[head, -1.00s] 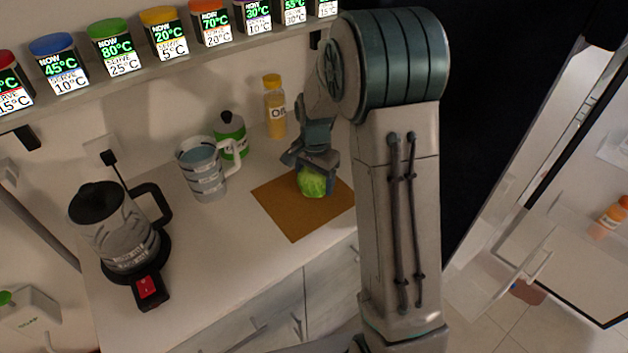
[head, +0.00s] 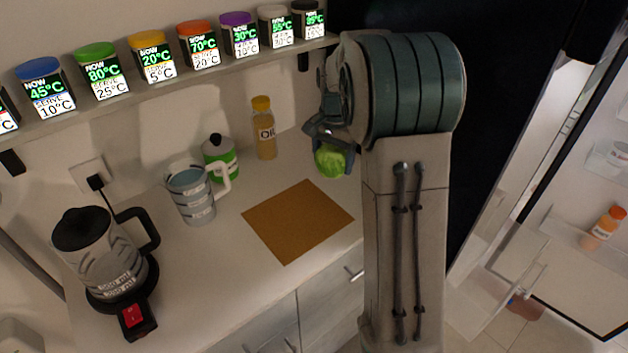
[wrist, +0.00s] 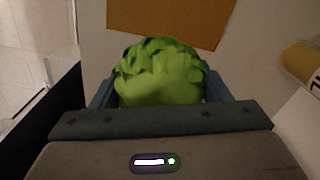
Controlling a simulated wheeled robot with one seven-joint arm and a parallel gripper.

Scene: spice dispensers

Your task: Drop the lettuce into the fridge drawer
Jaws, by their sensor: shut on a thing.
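The lettuce (head: 331,160) is a round green head. My gripper (head: 322,140) is shut on it and holds it above the counter, beyond the back right side of the brown board. In the wrist view the lettuce (wrist: 158,75) sits between the two blue-grey fingers, which are partly hidden behind it. The fridge stands open at the right, with its door shelves (head: 575,240) showing. I cannot clearly make out the fridge drawer; my arm hides part of that side.
The brown board (head: 298,220) lies empty on the counter. A shelf of spice dispensers (head: 160,60) runs above. An orange bottle (head: 606,224) sits in the fridge door.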

